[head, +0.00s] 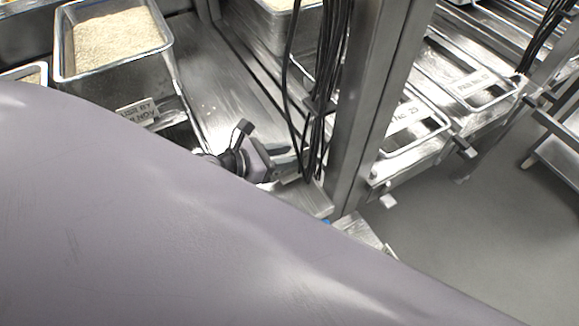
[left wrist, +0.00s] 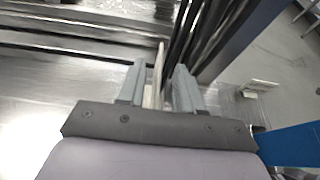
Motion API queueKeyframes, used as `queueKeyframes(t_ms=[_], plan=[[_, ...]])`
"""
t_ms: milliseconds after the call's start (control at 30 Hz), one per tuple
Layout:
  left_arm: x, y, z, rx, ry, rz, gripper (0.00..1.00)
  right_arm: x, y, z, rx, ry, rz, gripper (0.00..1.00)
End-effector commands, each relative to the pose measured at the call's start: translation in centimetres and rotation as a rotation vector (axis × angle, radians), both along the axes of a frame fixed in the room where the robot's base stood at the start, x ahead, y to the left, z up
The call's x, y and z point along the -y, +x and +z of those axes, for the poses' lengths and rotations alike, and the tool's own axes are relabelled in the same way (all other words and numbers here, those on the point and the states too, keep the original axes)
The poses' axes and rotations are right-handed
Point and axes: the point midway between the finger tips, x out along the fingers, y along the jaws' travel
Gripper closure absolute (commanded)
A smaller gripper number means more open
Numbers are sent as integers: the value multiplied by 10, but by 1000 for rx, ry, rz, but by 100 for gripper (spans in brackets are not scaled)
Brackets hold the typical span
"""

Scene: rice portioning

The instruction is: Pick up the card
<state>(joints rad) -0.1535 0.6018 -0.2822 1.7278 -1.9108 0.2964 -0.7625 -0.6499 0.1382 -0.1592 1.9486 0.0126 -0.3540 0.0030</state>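My left gripper (head: 288,160) is low over the metal counter, beside the black cables and the steel post. In the left wrist view its two grey fingers (left wrist: 160,85) stand apart. A thin pale strip (left wrist: 158,68) runs upright in the gap between them, with space showing on either side. It may be a card seen edge-on; I cannot tell for sure. My right gripper is not in view.
A metal container of rice (head: 110,35) stands at upper left. A steel post (head: 372,100) and hanging black cables (head: 322,95) rise close to my left gripper. Wire-framed trays (head: 420,140) lie beyond the post. My arm hides the lower left.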

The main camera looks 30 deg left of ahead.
Motion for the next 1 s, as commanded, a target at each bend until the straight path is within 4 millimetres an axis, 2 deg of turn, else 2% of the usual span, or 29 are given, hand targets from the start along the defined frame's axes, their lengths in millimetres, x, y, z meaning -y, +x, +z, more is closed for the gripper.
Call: queueKeyframes(t_ms=[133, 367, 400, 500, 1000], plan=[[5, 8, -4, 1, -1, 0, 65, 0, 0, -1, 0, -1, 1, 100], [6, 9, -4, 0, 0, 0, 65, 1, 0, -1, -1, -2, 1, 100], [6, 9, -4, 0, 0, 0, 71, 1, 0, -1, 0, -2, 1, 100], [5, 9, -4, 0, 0, 0, 100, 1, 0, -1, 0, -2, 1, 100], [5, 9, 0, 1, -1, 0, 100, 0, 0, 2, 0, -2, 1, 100]])
